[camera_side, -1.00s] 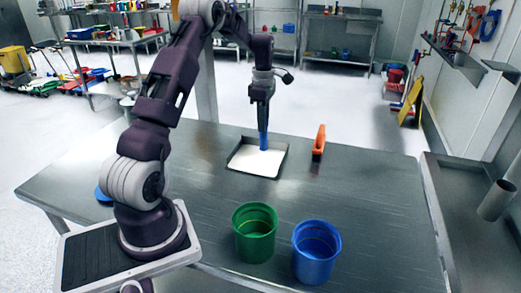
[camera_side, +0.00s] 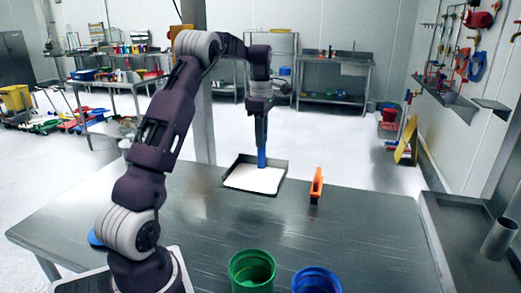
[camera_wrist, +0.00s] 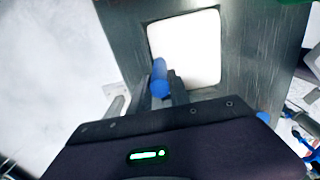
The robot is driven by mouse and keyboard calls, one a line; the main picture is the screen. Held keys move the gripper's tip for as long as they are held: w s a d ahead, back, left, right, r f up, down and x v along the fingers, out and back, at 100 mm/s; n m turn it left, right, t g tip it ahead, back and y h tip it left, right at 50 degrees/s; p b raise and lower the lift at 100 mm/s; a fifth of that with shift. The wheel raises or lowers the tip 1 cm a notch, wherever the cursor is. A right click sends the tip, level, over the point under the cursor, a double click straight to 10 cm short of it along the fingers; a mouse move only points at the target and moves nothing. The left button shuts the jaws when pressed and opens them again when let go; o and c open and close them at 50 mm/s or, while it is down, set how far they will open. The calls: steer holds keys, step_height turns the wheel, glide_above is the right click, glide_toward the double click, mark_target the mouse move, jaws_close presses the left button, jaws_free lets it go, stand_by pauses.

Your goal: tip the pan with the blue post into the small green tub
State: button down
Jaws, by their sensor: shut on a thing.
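The pan (camera_side: 280,178) is a dark square tray holding a flat layer of white powder (camera_side: 252,180). Its blue post (camera_side: 262,157) stands upright, and my gripper (camera_side: 262,146) is shut on it from above. The pan looks level and raised above the table near its far edge. In the wrist view the blue post (camera_wrist: 160,76) is between my fingers, with the powder (camera_wrist: 185,48) beyond it. The green tub (camera_side: 252,270) stands at the table's front, its lower part cut off by the frame. The pan is well behind it.
A blue tub (camera_side: 316,281) stands just right of the green one. An orange piece (camera_side: 316,186) stands on the table right of the pan. A blue round thing (camera_side: 95,238) shows at the left, partly behind my arm. The metal table (camera_side: 200,225) is clear between pan and tubs.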

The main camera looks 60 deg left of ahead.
steer(key=d+r+m, duration=0.2)
steer(key=d+r, duration=0.1)
steer(key=d, duration=0.9)
steer(key=d+r+m, duration=0.2)
steer(key=d+r, duration=0.2)
steer(key=d, duration=0.9)
steer(key=s+d+r+m+h, duration=0.1)
steer(key=s+d+m, duration=0.4)
steer(key=s+d, duration=0.8)
steer(key=shift+s+d+h, duration=0.15)
steer(key=shift+d+h, duration=0.35)
steer(key=shift+d, duration=0.35)
steer(key=shift+a+r+h, duration=0.15)
steer(key=shift+a+h, duration=1.25)
